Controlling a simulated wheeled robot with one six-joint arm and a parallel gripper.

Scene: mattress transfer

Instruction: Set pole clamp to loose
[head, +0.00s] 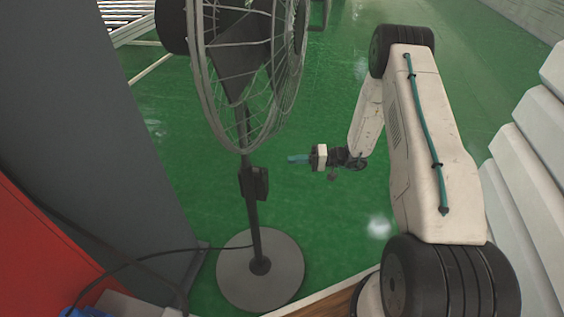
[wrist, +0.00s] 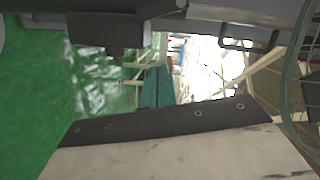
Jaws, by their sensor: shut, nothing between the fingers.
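The pole clamp (head: 254,183) is a dark block around the black pole (head: 254,222) of a standing fan (head: 240,60) in the head view. The fan stands on a round grey base (head: 260,270). Whether the clamp is tight or loose cannot be told. My gripper (head: 289,159) is shut and empty, with its teal fingers pointing left toward the pole. It is to the right of the clamp, a little higher in the picture, and apart from it. The teal fingers also show in the wrist view (wrist: 157,88). The clamp cannot be made out there; part of the fan cage (wrist: 306,90) shows at the right edge.
A grey panel (head: 95,120) and a red surface (head: 40,260) stand on the left. A black cable (head: 150,257) runs across to the pole. White stacked slabs (head: 525,180) are on the right. Green floor (head: 330,215) is clear between pole and arm.

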